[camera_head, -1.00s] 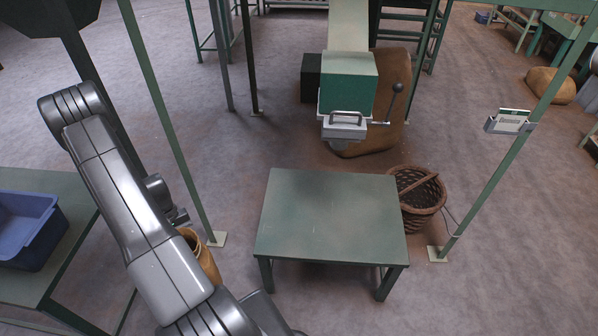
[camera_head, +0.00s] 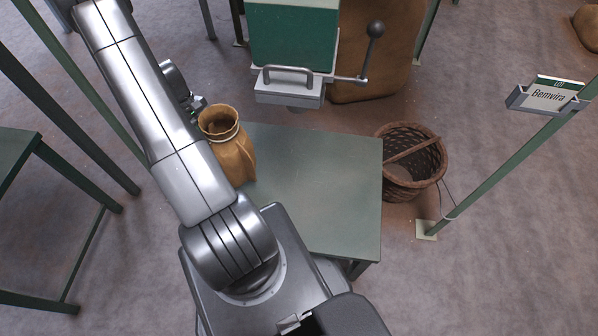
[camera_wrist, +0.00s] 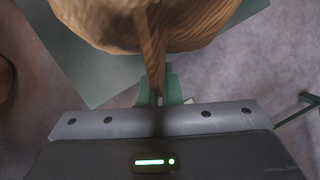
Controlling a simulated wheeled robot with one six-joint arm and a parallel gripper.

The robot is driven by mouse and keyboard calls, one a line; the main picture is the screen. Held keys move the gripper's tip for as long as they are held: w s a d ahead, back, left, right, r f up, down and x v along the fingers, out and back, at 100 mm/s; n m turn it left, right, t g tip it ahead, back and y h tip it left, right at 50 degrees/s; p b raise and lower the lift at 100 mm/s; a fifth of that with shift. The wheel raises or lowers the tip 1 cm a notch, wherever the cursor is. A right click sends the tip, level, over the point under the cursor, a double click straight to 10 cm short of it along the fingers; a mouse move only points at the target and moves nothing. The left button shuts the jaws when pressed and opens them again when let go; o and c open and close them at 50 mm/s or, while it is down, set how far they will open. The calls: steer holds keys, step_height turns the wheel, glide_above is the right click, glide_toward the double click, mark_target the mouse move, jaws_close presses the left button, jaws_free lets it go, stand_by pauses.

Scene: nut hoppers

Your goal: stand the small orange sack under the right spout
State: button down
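The small orange sack (camera_head: 233,155), open at the top, is upright at the left end of the green table (camera_head: 325,190). I cannot tell whether its bottom touches the table. In the wrist view the sack (camera_wrist: 100,22) fills the top, with its side ridge between the teal fingers of my gripper (camera_wrist: 159,88), which are closed on it. In the head view my gripper (camera_head: 196,104) is mostly hidden behind my arm, at the sack's left. The metal spout (camera_head: 290,92) under the green hopper (camera_head: 293,35) is above the table's back edge, right of the sack.
A wicker basket (camera_head: 411,165) stands on the floor right of the table. A post (camera_head: 500,165) with a sign reading "Bemvira" (camera_head: 549,97) rises beyond it. A lever (camera_head: 371,50) sticks out right of the spout. A large brown sack (camera_head: 385,45) stands behind. The tabletop's middle and right are clear.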

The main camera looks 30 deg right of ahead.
steer(key=w+d+f+n+t+h+b, duration=0.1)
steer(key=w+d+f+n+h+b, duration=0.15)
steer(key=n+b, duration=0.45)
steer(key=s+d+f+m+b, duration=0.1)
steer(key=s+d+b, duration=0.4)
steer(key=s+d, duration=0.6)
steer(key=d, duration=0.4)
steer(key=shift+f+m+y, duration=0.35)
steer(key=shift+m, duration=0.05)
steer(key=shift+s, duration=0.15)
steer(key=shift+f, duration=0.15)
steer(key=c, duration=1.6)
jaws_free()
